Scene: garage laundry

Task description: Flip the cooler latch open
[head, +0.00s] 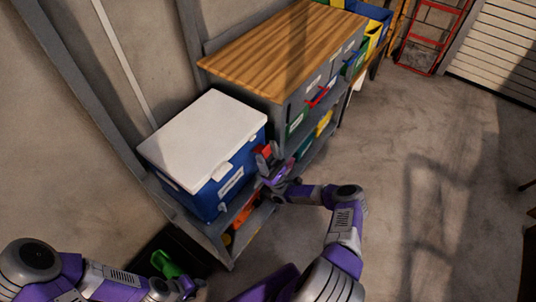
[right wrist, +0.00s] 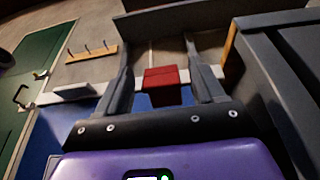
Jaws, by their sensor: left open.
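The blue cooler (head: 205,190) with a white lid (head: 203,138) stands on the lower end of a grey shelf unit; the lid is down. A red latch piece (right wrist: 162,86) shows at the white lid rim in the right wrist view, above blue cooler wall. My right gripper (head: 266,156) is at the cooler's front right corner. Its fingers stand apart on either side of the red piece (right wrist: 160,75), with a gap visible at the left; I cannot tell whether the right finger touches. My left gripper (head: 188,288) is open at the bottom of the head view, away from the cooler.
A wood-topped shelf unit (head: 285,45) with coloured bins stands right behind the cooler. A green object (head: 165,264) lies by a dark bin near my left gripper. A red ladder-like frame (head: 432,38) stands far back. The concrete floor (head: 440,170) at right is clear.

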